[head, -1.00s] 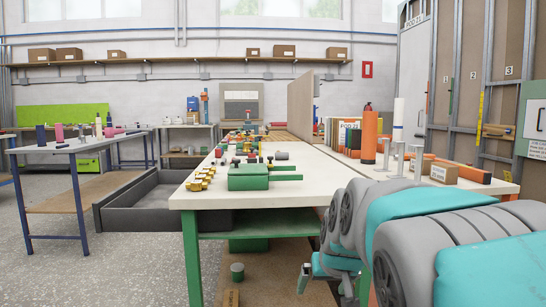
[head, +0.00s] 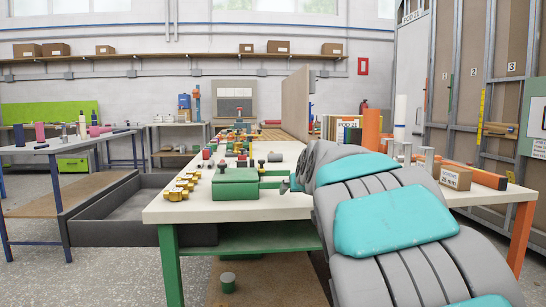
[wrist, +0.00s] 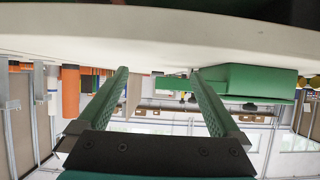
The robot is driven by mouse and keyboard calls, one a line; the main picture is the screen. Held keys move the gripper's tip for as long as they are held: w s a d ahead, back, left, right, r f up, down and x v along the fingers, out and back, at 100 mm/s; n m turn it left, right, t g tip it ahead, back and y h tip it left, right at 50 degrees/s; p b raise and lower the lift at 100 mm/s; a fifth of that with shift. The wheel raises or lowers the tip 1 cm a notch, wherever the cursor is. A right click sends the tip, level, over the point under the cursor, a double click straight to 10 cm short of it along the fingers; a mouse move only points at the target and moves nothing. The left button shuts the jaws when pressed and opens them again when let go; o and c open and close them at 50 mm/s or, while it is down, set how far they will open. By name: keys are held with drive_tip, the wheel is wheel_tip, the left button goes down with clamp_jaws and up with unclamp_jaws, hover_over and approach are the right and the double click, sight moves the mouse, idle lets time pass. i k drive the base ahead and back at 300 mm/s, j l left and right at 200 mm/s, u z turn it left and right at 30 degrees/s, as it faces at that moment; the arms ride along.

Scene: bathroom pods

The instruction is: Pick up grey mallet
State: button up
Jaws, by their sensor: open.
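I cannot single out a grey mallet with certainty. In the head view my arm hides most of the gripper, near the bench's front edge.
A green block (head: 236,183) sits on the workbench (head: 205,211), beside several brass fittings (head: 180,188). An orange cylinder (head: 371,128) and a cardboard box (head: 455,177) stand at right. A dark grey tray (head: 115,232) is left of the bench. Open floor lies front left.

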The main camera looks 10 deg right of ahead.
sight(272, 157)
drive_tip(key=i, duration=1.5)
